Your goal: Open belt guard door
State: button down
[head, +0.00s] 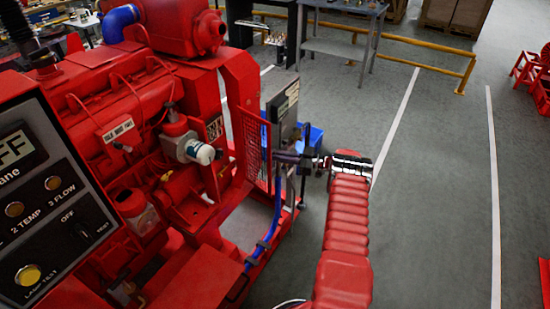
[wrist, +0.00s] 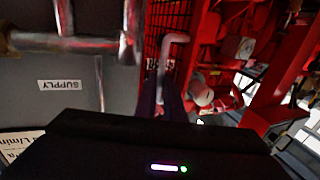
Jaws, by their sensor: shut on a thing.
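The belt guard door (head: 252,145) is a red mesh panel on the near right side of the red pumpset. It stands roughly upright, and its mesh also shows in the wrist view (wrist: 158,22). A pale bent handle (wrist: 162,72) stands out in front of the mesh. My gripper (head: 302,162) is at the door's right side, at the end of my red arm. In the wrist view my dark fingers (wrist: 162,106) are shut around the lower part of the handle. The exact contact is dark and partly hidden by the gripper body.
A grey panel (head: 283,112) stands just behind the door, with a blue bin (head: 314,138) beyond. A blue hose (head: 274,220) runs up close to my gripper. In the wrist view, a grey surface labelled SUPPLY and pipes (wrist: 70,42) are at left.

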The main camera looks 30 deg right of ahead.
jog(key=shift+w+d+r, duration=0.2)
jog(key=shift+w+d, duration=0.1)
jog(key=shift+d, duration=0.1)
dwell(0.3)
jog(key=c, duration=1.9)
grip_release()
jog(key=shift+f, duration=0.15)
jog(key=shift+o, duration=0.2)
jog(key=shift+s+d, duration=0.1)
jog(key=v, duration=1.3)
jog(key=shift+d, duration=0.3)
jog(key=shift+s, duration=0.15)
